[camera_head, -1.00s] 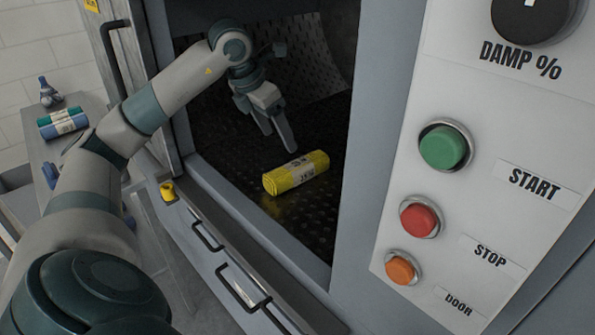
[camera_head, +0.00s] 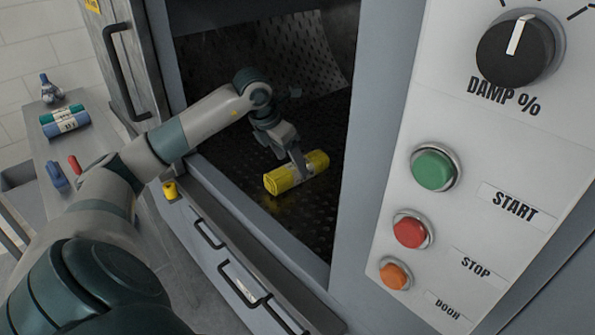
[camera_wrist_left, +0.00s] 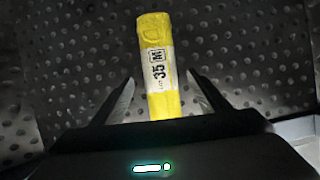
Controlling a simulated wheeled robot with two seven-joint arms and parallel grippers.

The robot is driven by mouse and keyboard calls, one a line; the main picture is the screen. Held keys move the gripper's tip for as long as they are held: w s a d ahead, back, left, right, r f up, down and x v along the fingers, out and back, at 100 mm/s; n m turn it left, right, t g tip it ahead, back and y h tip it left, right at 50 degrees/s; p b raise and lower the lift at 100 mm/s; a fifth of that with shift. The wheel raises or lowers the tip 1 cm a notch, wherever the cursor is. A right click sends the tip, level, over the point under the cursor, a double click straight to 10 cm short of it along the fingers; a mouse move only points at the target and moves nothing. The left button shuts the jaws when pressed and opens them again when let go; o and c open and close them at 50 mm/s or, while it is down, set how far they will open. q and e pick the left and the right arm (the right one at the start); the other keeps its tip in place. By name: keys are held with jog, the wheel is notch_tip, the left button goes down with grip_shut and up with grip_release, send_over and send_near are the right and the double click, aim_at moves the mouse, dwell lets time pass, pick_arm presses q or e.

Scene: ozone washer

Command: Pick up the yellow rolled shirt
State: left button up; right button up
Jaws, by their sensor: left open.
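The yellow rolled shirt (camera_head: 283,181) lies on the dark perforated floor inside the washer, with a white label band around its middle. In the left wrist view the shirt (camera_wrist_left: 158,60) runs up from between the fingers, its label reading "35 M". My left gripper (camera_head: 300,165) is inside the washer, right at the shirt. In the wrist view the gripper (camera_wrist_left: 160,95) is open, one finger on each side of the shirt's near end, with a gap on both sides. The far finger is hidden in the head view. My right gripper is not in view.
The washer's control panel (camera_head: 470,130) stands at the right, with green, red and orange buttons and a dial. The washer's door frame edge (camera_head: 235,205) runs below my left arm. A table (camera_head: 95,135) at the left holds rolled shirts (camera_head: 64,121) and a bottle (camera_head: 50,90).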

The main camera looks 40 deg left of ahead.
pick_arm(q)
jog(key=shift+w+f+p, duration=0.3)
jog(key=shift+f+p, duration=0.25)
jog(key=shift+p, duration=0.15)
jog(key=p+x, duration=0.1)
jog(key=x, duration=0.2)
jog(key=shift+p, duration=0.3)
jog(key=shift+w+f, duration=0.2)
jog(key=shift+f, duration=0.25)
jog(key=c, duration=1.3)
